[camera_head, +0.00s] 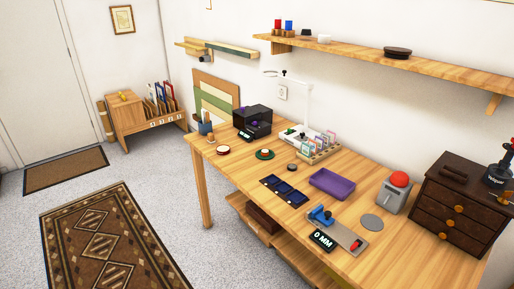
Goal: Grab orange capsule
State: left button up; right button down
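I cannot make out a clear orange capsule. Small yellow-orange items (123,96) sit on top of the low wooden cabinet at the far left, too small to identify. A small red item (355,245) lies on the grey-brown board near the table's front edge. The wooden table (345,165) runs from the middle to the right. Neither of my grippers shows in the head view.
The table holds a purple tray (332,184), dark blue tray (284,190), grey device with red dome (397,190), dark drawer chest (462,205) and black box (252,120). A shelf (430,69) hangs above. Floor at left has a patterned rug (105,240).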

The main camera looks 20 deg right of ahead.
aim_at(264, 153)
jog(key=i+z, duration=0.15)
jog(key=z, duration=0.2)
jog(key=i+j+z, duration=0.1)
jog(key=z, duration=0.25)
jog(key=i+j+z, duration=0.1)
jog(key=z, duration=0.3)
